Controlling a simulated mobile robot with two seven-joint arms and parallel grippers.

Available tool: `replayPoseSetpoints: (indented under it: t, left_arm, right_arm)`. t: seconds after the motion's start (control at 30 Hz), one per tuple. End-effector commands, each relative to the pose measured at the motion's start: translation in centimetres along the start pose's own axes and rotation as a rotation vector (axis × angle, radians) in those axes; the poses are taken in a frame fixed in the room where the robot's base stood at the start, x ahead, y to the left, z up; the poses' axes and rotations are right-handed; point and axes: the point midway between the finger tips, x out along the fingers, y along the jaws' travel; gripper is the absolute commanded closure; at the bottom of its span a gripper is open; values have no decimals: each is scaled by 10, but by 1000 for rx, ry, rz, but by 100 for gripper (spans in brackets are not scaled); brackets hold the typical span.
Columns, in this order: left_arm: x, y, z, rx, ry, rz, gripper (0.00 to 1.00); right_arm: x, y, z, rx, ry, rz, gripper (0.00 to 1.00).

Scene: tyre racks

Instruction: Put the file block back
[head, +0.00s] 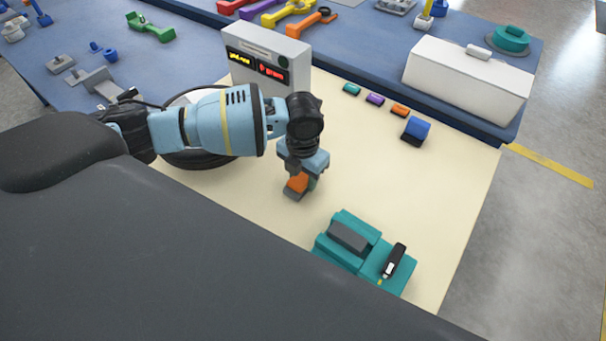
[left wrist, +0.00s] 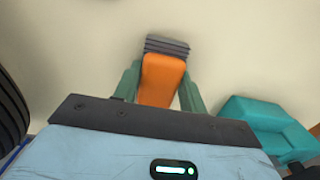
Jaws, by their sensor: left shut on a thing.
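My left gripper (head: 303,176) is shut on the file block, an orange block (head: 297,182) with a dark grey ridged part. In the left wrist view the file block (left wrist: 162,78) sits between the two green fingers, with its grey ridged end (left wrist: 167,46) pointing away from the wrist. The block is over the cream mat; I cannot tell whether it touches the surface. A teal holder (head: 328,249) stands nearer the front, to the right of the gripper. It carries a grey block and a small black tool (head: 394,260). My right gripper is not in view.
A blue block with a black base (head: 417,128) stands at the mat's far right, beside small teal, purple and orange pieces. A white box (head: 468,80) and a grey unit with lit displays (head: 266,60) stand behind. The mat's right middle (head: 415,190) is clear.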

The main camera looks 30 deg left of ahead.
Motion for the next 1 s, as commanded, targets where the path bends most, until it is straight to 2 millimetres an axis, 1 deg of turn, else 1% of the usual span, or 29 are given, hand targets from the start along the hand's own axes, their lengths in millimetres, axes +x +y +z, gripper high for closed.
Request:
replayPoseSetpoints:
  t: [0.23,0.27,0.4,0.67,0.77,0.87,0.97,1.0]
  left_arm:
    - [4,0,0,0,1,-1,77]
    - [3,0,0,0,0,-1,56]
    - [3,0,0,0,0,0,38]
    - [2,0,0,0,0,0,37]
    - [-2,0,0,0,-1,0,37]
    - [-11,0,1,1,-2,-1,37]
    - [-28,0,1,1,-4,0,37]
    - [-36,0,1,2,-5,-1,37]
  right_arm:
    - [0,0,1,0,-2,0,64]
    - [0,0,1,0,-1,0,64]
    - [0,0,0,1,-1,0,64]
    - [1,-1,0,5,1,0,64]
    - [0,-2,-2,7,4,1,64]
    - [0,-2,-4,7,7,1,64]
    - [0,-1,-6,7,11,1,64]
    - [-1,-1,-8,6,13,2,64]
